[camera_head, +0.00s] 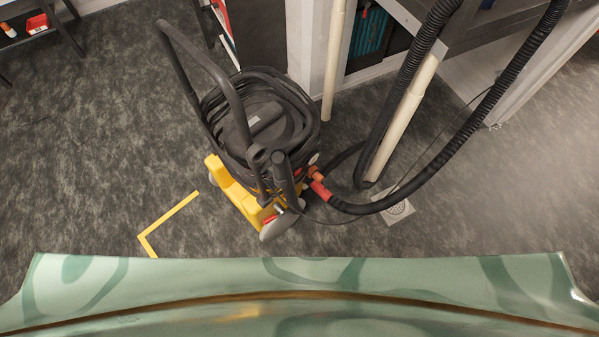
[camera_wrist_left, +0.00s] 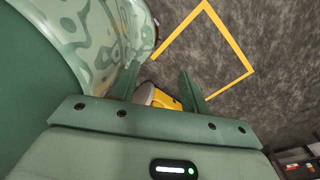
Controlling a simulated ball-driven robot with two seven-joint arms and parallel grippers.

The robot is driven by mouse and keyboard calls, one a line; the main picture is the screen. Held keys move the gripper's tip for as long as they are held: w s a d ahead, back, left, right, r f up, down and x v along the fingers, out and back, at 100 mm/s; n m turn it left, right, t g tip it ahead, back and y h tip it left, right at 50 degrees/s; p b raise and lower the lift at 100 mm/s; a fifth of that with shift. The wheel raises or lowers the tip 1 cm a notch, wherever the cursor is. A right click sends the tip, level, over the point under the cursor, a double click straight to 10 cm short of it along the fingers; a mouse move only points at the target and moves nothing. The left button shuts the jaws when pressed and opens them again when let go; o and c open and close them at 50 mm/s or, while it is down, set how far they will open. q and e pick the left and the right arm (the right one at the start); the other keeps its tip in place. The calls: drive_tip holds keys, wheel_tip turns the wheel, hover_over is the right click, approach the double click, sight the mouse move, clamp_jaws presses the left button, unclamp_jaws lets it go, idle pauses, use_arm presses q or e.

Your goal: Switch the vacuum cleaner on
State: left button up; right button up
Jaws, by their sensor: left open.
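The vacuum cleaner (camera_head: 262,122) stands upright on the floor in the middle of the head view. It has a dark body wrapped in coiled black hose or cable, a tall black handle and a yellow wheeled base (camera_head: 232,187). A red connector (camera_head: 319,187) joins a black hose at its right side. I cannot make out its switch. My left gripper (camera_wrist_left: 158,76) is open and empty in the left wrist view. A part of the cleaner's yellow base and a pale wheel (camera_wrist_left: 160,97) show low between its fingers, apart from them as far as I can tell. My right gripper is out of view.
The black hose (camera_head: 440,165) runs up to a bench (camera_head: 470,25) at the upper right, beside a cream pipe (camera_head: 400,115). A yellow floor marking (camera_head: 165,222) lies left of the cleaner. A dark shelf (camera_head: 38,30) stands upper left.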

use_arm(q)
drive_tip(key=shift+w, duration=0.2)
clamp_jaws()
idle(0.4)
idle(1.1)
